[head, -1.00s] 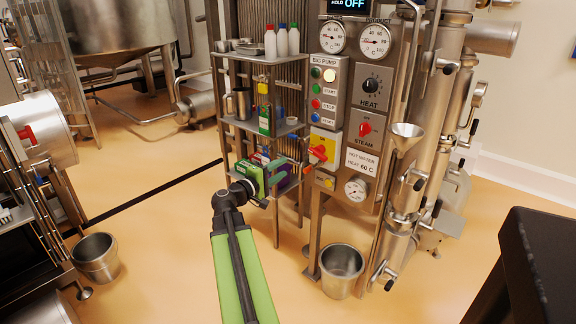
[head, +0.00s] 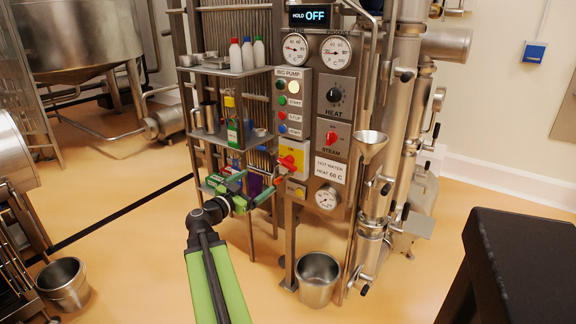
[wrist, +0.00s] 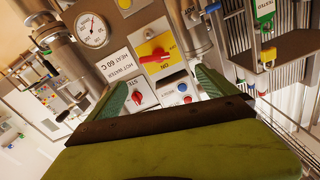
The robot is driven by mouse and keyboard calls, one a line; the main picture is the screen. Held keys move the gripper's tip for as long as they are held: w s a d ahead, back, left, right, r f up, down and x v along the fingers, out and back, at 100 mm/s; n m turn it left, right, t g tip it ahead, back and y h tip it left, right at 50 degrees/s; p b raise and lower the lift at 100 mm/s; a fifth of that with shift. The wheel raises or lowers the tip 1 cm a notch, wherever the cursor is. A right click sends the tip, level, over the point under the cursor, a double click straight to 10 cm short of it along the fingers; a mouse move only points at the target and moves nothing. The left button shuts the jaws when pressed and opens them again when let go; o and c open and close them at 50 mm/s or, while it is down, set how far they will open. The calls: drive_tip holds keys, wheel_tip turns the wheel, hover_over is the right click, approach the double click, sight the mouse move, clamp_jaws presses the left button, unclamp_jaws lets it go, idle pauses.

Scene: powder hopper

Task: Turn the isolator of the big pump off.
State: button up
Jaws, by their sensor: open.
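The isolator of the big pump is a red rotary handle on a yellow plate (head: 291,160), below the BIG PUMP button box (head: 291,104). In the wrist view, which is turned nearly upside down, the red handle (wrist: 155,57) lies about level across the yellow plate, beside the word ON. My gripper (head: 260,185) is left of and below the isolator, in front of the shelf rack. Its two green fingers are apart and empty. In the wrist view the gripper (wrist: 162,80) faces the panel, with the isolator beyond the gap between the fingertips, not touched.
A smaller yellow switch (head: 296,190) sits just under the isolator. The red STEAM knob (head: 331,138) and a funnel (head: 370,143) are to the right. The shelf rack (head: 232,137) stands left, a steel bucket (head: 318,279) below. A dark table (head: 525,250) is at right front.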

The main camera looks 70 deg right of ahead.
sight(285, 164)
drive_tip(key=shift+m, duration=0.4)
drive_tip(key=x, duration=0.6)
drive_tip(key=s+x, duration=0.1)
drive_tip(key=x, duration=1.1)
drive_tip(key=shift+s+a+r, duration=0.1)
drive_tip(key=shift+s+a, duration=0.1)
drive_tip(key=shift+s, duration=0.1)
drive_tip(key=c, duration=1.4)
drive_tip(key=n, duration=0.3)
drive_tip(key=shift+r, duration=0.15)
